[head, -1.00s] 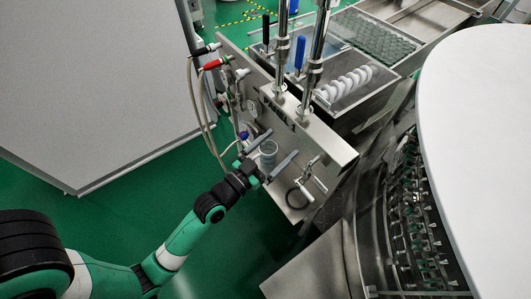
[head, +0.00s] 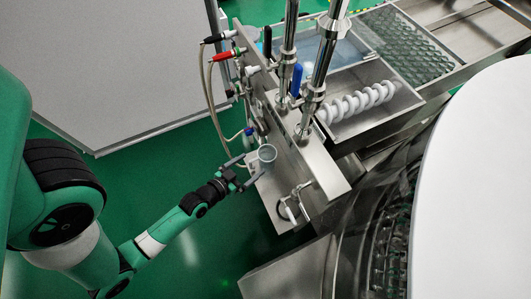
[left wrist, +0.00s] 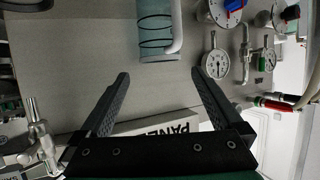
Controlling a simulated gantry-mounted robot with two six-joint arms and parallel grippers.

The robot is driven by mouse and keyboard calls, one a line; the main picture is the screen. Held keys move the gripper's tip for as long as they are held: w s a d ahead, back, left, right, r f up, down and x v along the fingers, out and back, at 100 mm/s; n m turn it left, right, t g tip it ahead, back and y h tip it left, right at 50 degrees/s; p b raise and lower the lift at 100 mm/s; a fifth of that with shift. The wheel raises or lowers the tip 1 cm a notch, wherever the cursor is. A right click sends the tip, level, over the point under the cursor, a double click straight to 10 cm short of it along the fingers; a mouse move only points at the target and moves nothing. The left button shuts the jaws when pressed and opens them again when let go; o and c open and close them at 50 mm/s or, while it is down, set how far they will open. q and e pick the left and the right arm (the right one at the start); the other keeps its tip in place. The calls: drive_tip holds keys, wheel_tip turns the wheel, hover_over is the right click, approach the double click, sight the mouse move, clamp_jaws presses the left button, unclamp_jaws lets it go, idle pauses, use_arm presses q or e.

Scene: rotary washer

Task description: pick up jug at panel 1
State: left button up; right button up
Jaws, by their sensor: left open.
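The jug (head: 267,153) is a pale, translucent cylinder in front of the steel panel (head: 318,160). In the left wrist view the jug (left wrist: 157,38) is at the top centre with dark rings and a pale curved tube or handle along its right side; its upper part is cut off. My left gripper (head: 254,164) is open, its fingertips pointing toward the jug. In the left wrist view the open fingers (left wrist: 160,74) lie below the jug, and nothing is between them. Whether they touch it in depth I cannot tell. My right gripper is out of view.
Gauges (left wrist: 216,64), valves and a red hose connector stand right of the jug in the left wrist view. A ring-shaped fitting (head: 290,207) sits low on the panel. A white coil (head: 360,102) lies in a tray behind. Green floor is open left of the panel.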

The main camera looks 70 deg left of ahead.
sight(272, 150)
use_arm(q)
drive_tip(key=b+x, duration=0.1)
drive_tip(key=x, duration=0.8)
drive_tip(key=shift+r, duration=0.1)
clamp_jaws()
